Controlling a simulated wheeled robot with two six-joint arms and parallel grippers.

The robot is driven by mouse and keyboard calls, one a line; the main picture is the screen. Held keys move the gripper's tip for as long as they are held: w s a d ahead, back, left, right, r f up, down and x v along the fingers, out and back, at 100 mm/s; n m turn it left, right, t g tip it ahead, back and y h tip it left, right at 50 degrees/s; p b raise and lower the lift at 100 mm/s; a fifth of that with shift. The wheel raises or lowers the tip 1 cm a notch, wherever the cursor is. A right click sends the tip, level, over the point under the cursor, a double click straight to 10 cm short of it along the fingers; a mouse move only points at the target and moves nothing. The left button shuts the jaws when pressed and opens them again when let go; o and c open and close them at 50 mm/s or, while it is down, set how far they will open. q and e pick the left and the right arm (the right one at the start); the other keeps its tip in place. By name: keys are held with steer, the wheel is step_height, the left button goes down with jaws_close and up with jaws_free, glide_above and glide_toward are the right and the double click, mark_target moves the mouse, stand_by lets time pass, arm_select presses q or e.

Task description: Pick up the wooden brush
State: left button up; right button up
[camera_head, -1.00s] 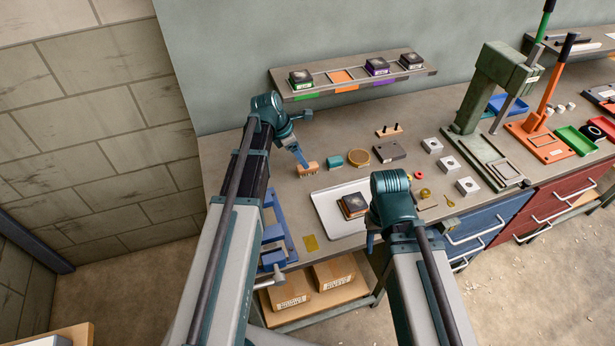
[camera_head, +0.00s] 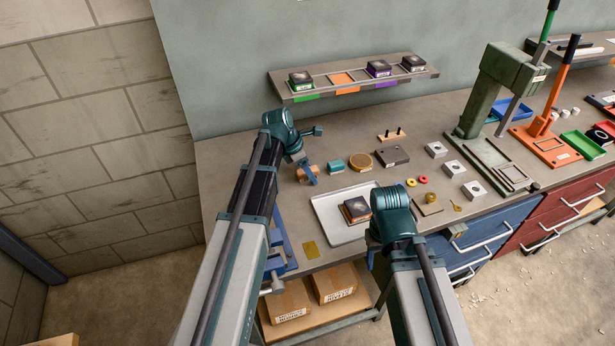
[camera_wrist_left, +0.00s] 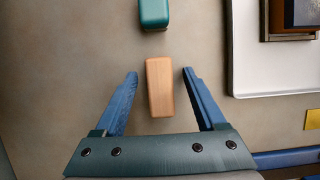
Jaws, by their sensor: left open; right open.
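The wooden brush (camera_head: 306,173) lies on the workbench at the left. In the left wrist view the brush (camera_wrist_left: 160,87) shows as a plain light-brown block between the two blue fingers, with a gap on each side. My left gripper (camera_head: 312,178) is open around it; in the wrist view the left gripper (camera_wrist_left: 159,75) touches neither side of it. Whether the fingertips reach the bench I cannot tell. My right gripper (camera_head: 370,256) is in front of the bench edge, mostly hidden behind its own wrist, and holds nothing that I can see.
A teal block (camera_wrist_left: 154,12) lies just beyond the brush; it also shows in the head view (camera_head: 335,166). A white tray (camera_head: 330,217) with a dark box (camera_head: 356,209) lies to the right. A green press (camera_head: 490,105) stands further right.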

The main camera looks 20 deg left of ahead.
mark_target(313, 171)
arm_select(q)
jaws_close()
steer(key=shift+r, duration=0.15)
stand_by(0.4)
step_height(313, 171, up, 2)
steer(key=p, duration=0.2)
steer(key=shift+r+p, duration=0.25)
steer(key=shift+p, duration=0.15)
steer(key=shift+s+d+r+p, duration=0.15)
steer(key=shift+s+r+p, duration=0.35)
steer(key=shift+r+p, duration=0.1)
steer(key=s+d, duration=0.1)
steer(key=s, duration=0.3)
steer(key=s+d, duration=0.1)
steer(key=s, duration=0.4)
steer(key=s+d+r+p, duration=0.1)
steer(key=s+d, duration=0.1)
steer(key=s, duration=0.3)
steer(key=shift+s, duration=0.25)
